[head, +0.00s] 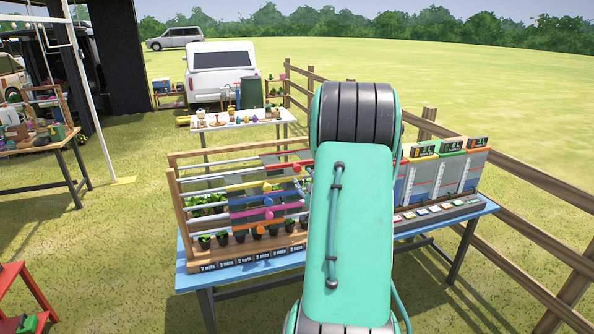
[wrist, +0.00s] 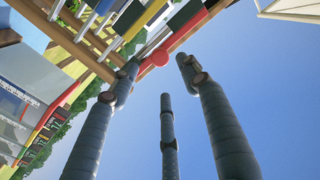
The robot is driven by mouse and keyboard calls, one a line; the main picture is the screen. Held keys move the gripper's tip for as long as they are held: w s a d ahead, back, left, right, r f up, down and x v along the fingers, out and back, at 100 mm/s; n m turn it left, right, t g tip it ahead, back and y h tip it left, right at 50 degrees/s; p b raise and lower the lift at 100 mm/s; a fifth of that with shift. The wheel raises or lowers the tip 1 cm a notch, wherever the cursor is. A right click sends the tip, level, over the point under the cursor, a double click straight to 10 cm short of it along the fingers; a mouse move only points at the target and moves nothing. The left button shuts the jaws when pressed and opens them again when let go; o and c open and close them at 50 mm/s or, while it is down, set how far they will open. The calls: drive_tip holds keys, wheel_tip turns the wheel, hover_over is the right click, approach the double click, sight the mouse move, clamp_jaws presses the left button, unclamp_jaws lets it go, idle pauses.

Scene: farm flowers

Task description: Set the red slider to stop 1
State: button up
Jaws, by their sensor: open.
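The red slider (wrist: 184,35) is a red bar with a round red knob (wrist: 160,57), seen in the wrist view, where the picture is strongly tilted. In the head view a bit of the red slider (head: 293,164) shows near the top of the rail rack, and my arm hides the part to its right. The rack (head: 173,200) is a wooden frame with several horizontal rails. My gripper (wrist: 158,73) is open and empty, with its fingertips spread around the red knob in the wrist picture. I cannot tell whether any finger touches it. The stop marks are not readable.
Yellow, magenta, blue and orange sliders (head: 265,226) sit on rails below, with potted plants behind. The rack stands on a blue table (head: 190,280). A panel with displays (head: 452,147) stands to the right. A wooden fence (head: 530,230) runs behind the table.

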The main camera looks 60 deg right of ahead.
sight(298, 169)
drive_tip(key=x, duration=1.1)
drive_tip(key=shift+s, duration=0.1)
drive_tip(key=shift+c, duration=0.2)
clamp_jaws()
